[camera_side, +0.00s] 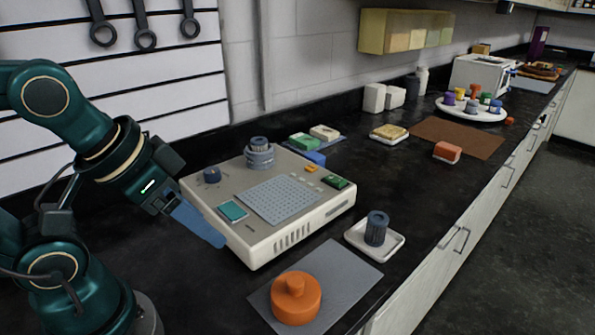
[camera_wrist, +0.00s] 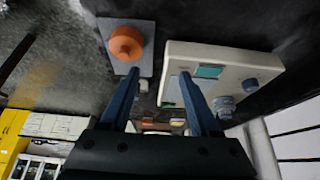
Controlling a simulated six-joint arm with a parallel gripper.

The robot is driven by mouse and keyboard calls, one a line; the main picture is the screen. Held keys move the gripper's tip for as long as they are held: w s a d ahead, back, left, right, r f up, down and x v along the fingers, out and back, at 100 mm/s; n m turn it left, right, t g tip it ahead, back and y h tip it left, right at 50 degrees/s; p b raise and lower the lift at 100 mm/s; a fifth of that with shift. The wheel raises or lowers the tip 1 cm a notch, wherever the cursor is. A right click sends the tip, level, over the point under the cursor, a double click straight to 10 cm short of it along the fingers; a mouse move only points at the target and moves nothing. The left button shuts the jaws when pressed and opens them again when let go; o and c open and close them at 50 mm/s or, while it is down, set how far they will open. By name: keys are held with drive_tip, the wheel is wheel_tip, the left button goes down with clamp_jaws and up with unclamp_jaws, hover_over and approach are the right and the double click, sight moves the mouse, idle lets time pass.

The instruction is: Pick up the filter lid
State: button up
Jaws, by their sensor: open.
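An orange round lid with a knob on top (camera_side: 296,299) sits on a grey mat (camera_side: 345,270) near the front of the counter; I take it as the filter lid. It also shows in the wrist view (camera_wrist: 125,42), near the tip of the left finger in that picture. My gripper (camera_side: 222,242) has blue fingers and hangs at the left side of the white device, left of and above the lid. In the wrist view my gripper (camera_wrist: 159,76) is open, with its fingers spread and nothing between them. The lid is apart from the fingers and fully visible.
The white device (camera_side: 310,222) stands behind the mat, with a ribbed grey-blue piece (camera_side: 260,155) and blue knob (camera_side: 212,175) on top. A dark ribbed cylinder (camera_side: 376,229) stands on a white dish (camera_side: 358,245) to the right.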

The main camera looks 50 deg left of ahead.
drive_tip(key=o, duration=0.6)
drive_tip(key=n+y, duration=0.2)
drive_tip(key=n, duration=1)
hover_over(287, 283)
drive_tip(key=s+a, duration=0.2)
wheel_tip(287, 283, down, 5)
drive_tip(key=shift+s+d+f+m+h, duration=0.15)
drive_tip(key=shift+d+f+m, duration=0.4)
drive_tip(key=shift+s+d+f+m+h, duration=0.15)
drive_tip(key=shift+d+f+m, duration=0.35)
drive_tip(key=shift+f+m, duration=0.05)
drive_tip(key=shift+s+d+f, duration=0.15)
drive_tip(key=shift+d+f, duration=0.05)
drive_tip(key=shift+x, duration=2.45)
